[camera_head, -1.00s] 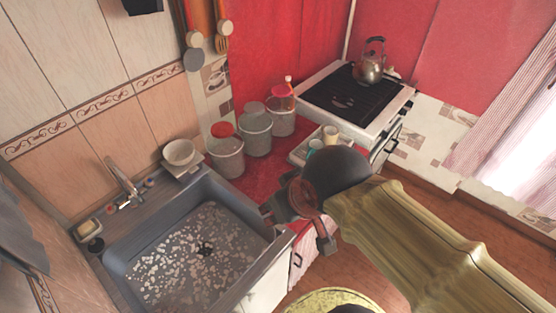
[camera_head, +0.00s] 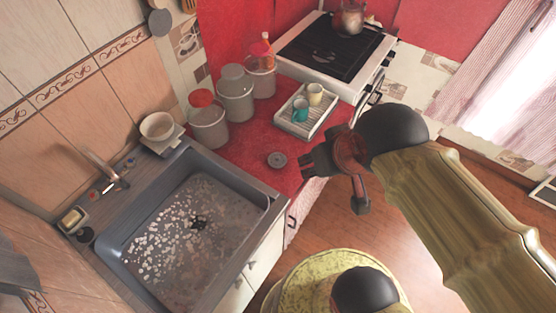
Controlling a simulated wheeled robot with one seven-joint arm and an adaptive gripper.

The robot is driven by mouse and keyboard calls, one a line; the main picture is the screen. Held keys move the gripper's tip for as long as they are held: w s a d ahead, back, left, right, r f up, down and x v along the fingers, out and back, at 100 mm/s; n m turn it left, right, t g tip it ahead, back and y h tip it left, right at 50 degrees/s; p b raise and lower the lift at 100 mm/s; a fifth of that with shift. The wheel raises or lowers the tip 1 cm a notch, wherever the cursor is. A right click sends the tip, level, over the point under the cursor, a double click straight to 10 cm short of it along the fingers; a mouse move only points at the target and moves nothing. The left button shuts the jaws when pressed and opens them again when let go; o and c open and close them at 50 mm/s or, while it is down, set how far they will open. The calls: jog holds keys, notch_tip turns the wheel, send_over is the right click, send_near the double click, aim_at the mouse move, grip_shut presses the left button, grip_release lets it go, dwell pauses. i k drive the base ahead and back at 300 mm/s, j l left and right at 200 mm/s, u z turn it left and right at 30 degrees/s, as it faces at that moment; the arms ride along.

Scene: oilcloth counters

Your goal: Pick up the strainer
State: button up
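A small round grey piece (camera_head: 277,159) with a raised centre lies flat on the red counter, just right of the sink's back corner; it looks like the strainer. My gripper (camera_head: 304,170) is dark and points left, a short way to the right of that piece and apart from it in the picture. It is near the counter's front edge. I see nothing held in it, but its fingers are too small and dark to show whether they are open.
A grey sink (camera_head: 255,213) is at the left. A white tray (camera_head: 323,128) with two cups stands behind my gripper, near the stove (camera_head: 335,55). Lidded canisters (camera_head: 236,98) line the wall. A bowl (camera_head: 157,126) sits by the sink. The counter around the grey piece is clear.

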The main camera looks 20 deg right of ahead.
aim_at(276, 160)
jog(key=i+l+u, duration=0.15)
jog(key=l, duration=0.15)
jog(key=i+l+u, duration=0.15)
jog(key=l, duration=0.15)
jog(key=i+l+u, duration=0.15)
jog(key=l, duration=0.15)
jog(key=i+l+u, duration=0.15)
jog(key=l, duration=0.2)
jog(key=l+u, duration=0.15)
jog(key=l, duration=0.2)
